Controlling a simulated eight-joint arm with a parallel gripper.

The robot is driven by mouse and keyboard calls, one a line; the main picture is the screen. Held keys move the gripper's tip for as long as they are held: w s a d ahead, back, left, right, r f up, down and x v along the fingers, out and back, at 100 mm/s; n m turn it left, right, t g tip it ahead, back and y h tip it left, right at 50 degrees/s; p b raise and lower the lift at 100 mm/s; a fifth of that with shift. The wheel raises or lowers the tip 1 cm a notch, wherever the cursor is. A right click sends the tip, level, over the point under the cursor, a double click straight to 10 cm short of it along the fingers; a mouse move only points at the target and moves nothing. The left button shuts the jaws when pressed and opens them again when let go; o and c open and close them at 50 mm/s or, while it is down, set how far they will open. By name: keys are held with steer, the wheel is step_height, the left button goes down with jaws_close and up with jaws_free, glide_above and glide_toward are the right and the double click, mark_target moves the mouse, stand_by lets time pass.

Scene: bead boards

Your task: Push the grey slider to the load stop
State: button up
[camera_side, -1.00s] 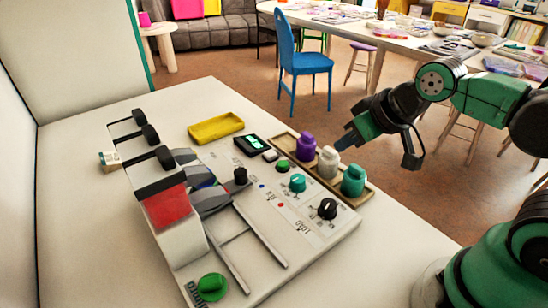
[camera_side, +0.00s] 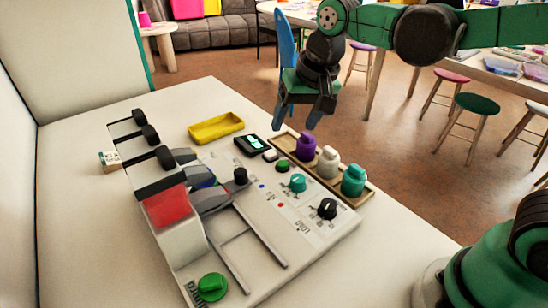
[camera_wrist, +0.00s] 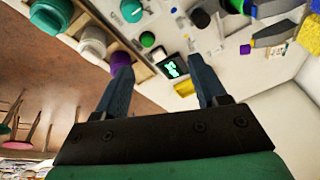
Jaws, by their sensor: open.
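The grey slider (camera_side: 211,200) appears to be the grey curved piece at the upper end of two pale rails on the white machine (camera_side: 310,240). A black knob (camera_side: 240,176) stands at its right side. "LOAD" lettering is printed on the panel right of the rails; I cannot tell which part is the load stop. My gripper (camera_side: 299,122) is open and empty, pointing down, above and behind the row of jars, apart from the slider. In the wrist view, my gripper (camera_wrist: 160,65) has spread fingers with the small display between them.
A wooden tray (camera_side: 365,196) holds purple (camera_side: 306,147), white (camera_side: 328,163) and teal (camera_side: 353,181) jars along the machine's right edge. A yellow tray (camera_side: 216,128) lies behind. Teal (camera_side: 297,183) and black (camera_side: 328,209) dials stand on the panel. The table's left side is mostly clear.

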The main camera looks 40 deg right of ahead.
steer(key=w+a+f+m+g, duration=0.2)
steer(key=w+a, duration=0.1)
steer(key=w, duration=0.1)
steer(key=m+g, duration=0.2)
steer(key=m, duration=0.1)
glide_above(241, 171)
step_height(241, 171, down, 4)
steer(key=shift+r+h, duration=0.15)
steer(key=shift+h, duration=0.15)
steer(key=shift+f, duration=2.95)
jaws_close()
